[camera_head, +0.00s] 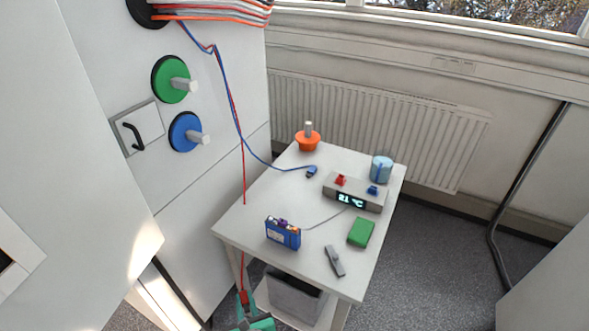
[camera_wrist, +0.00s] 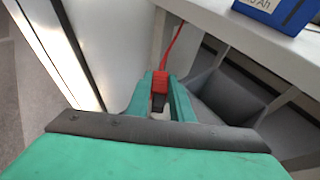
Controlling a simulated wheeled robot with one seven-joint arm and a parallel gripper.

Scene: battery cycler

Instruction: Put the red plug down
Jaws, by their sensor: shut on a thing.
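The red plug (camera_wrist: 159,88) is held between the teal fingers of my gripper (camera_wrist: 160,100), with its red cable running upward. In the head view the red plug (camera_head: 244,298) shows at the bottom, with my gripper (camera_head: 247,312) just below it. My gripper is shut on the plug, in front of and below the white table (camera_head: 240,222). The red cable (camera_head: 243,170) runs from the plug up past the table's left edge to the cable bundle on the wall. The plug's lower end is partly hidden by my gripper.
On the table are a blue battery pack (camera_head: 283,233), a grey device with a display (camera_head: 356,192), a green block (camera_head: 361,232), a grey tool (camera_head: 334,261), a blue plug (camera_head: 312,171), an orange-based peg (camera_head: 308,139) and a blue cylinder (camera_head: 381,168). A grey bin (camera_head: 295,296) stands beneath. The table's left front is clear.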

